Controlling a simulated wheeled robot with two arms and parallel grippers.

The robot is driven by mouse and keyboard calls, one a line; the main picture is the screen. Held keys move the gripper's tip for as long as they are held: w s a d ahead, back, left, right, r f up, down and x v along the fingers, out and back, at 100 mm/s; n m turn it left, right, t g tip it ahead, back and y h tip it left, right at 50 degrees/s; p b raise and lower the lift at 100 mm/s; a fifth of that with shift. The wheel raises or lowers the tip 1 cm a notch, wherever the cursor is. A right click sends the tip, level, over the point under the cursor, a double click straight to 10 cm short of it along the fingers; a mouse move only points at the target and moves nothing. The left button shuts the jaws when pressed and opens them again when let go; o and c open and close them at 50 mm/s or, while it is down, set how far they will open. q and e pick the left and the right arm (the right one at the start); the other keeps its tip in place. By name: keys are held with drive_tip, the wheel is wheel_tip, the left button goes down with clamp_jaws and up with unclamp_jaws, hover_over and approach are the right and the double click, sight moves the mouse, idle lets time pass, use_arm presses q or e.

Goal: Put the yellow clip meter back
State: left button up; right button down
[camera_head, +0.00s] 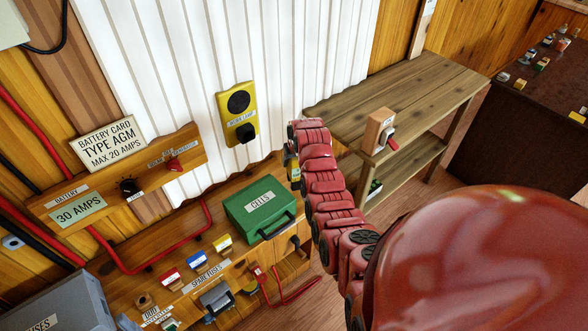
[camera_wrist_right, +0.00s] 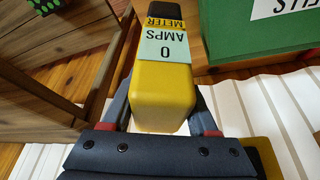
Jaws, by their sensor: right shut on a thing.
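The yellow clip meter (camera_wrist_right: 163,95) is between the two fingers of my right gripper (camera_wrist_right: 165,118) in the wrist view. Its pale label reads "0 AMPS", with "METER" on a strip beside it, both upside down in that view. My right gripper is shut on it. The gripper itself is mostly hidden there. The meter appears held clear of the box. My left gripper is not in view.
A yellow plate (camera_head: 237,114) with black round and block parts is on the white corrugated wall (camera_head: 200,60). A wooden shelf unit (camera_head: 400,95) carries a switch block (camera_head: 378,130). The bench holds fuse blocks (camera_head: 197,261) and red cable. A grey box (camera_head: 60,305) stands lower left.

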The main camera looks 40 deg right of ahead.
wheel_tip(320, 180, down, 4)
drive_tip(key=shift+f+p, duration=0.1)
drive_tip(key=shift+p, duration=0.25)
drive_tip(key=shift+w, duration=0.1)
drive_tip(key=shift+f, duration=0.15)
drive_tip(key=shift+c, duration=0.8)
unclamp_jaws()
